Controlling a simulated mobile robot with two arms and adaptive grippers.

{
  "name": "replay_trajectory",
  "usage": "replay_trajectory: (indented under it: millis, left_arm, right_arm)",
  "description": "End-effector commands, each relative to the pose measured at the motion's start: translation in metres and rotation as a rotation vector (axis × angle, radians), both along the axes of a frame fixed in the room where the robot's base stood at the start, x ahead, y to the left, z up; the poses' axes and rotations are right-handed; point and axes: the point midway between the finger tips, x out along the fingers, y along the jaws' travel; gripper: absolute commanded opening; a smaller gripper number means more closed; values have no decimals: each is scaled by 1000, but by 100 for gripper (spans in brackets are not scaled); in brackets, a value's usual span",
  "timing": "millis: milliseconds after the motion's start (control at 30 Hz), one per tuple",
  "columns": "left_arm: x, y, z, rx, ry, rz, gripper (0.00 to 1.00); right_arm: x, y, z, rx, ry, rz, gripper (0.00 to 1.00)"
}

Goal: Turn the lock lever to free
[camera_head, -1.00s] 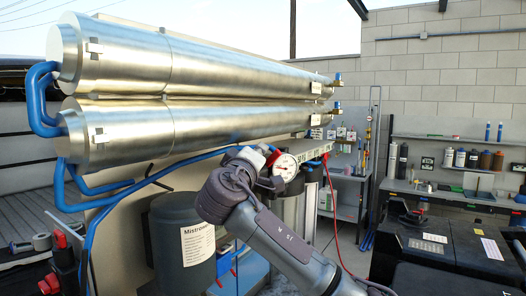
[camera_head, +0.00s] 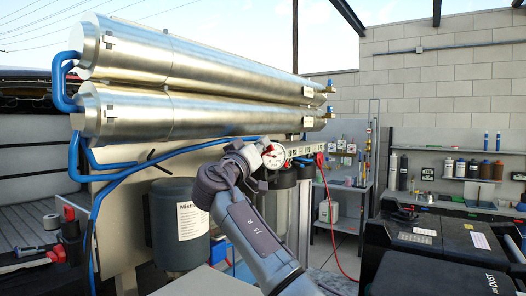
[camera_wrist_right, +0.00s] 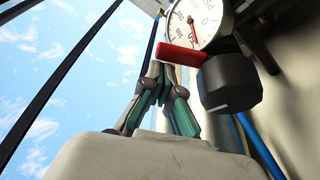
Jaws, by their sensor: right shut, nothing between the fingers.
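A red lever (camera_wrist_right: 183,54) shows in the right wrist view, in front of the lower edge of a white-faced round gauge (camera_wrist_right: 196,22) and above a dark knob-like fitting (camera_wrist_right: 228,82). My right gripper (camera_wrist_right: 160,70) is shut and empty. Its fingertips are just under the lever's left end; I cannot tell whether they touch it. In the head view my right gripper (camera_head: 251,152) is beside the gauge (camera_head: 274,155), and the lever cannot be made out clearly there. My left gripper is not in view.
Two long steel membrane tubes (camera_head: 205,70) with blue hoses lie above the bench. A grey tank (camera_head: 180,228) stands below them at left. A black machine (camera_head: 445,245) is at right, with shelves (camera_head: 445,178) behind. A red hose (camera_head: 328,215) hangs right of my arm.

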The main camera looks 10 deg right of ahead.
Motion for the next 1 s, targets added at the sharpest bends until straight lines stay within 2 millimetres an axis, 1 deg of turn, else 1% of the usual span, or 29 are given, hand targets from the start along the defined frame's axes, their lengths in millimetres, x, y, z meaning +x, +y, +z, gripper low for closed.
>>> replay_trajectory:
  millis: [33,167,267,400,500,800,1000]
  left_arm:
    - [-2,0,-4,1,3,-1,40]
    - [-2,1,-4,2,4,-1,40]
    - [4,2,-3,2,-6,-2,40]
    - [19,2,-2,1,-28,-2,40]
    - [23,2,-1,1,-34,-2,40]
    - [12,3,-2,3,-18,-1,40]
    - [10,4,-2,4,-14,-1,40]
  right_arm:
    - [1,1,-5,27,-25,-1,0]
    - [2,1,-8,102,-100,-1,0]
    - [2,1,-10,152,-150,-1,0]
    - [2,1,-14,206,-205,1,0]
    - [1,0,-16,235,-235,0,0]
    - [1,0,-19,276,-276,0,0]
    - [1,0,-19,279,-279,1,0]
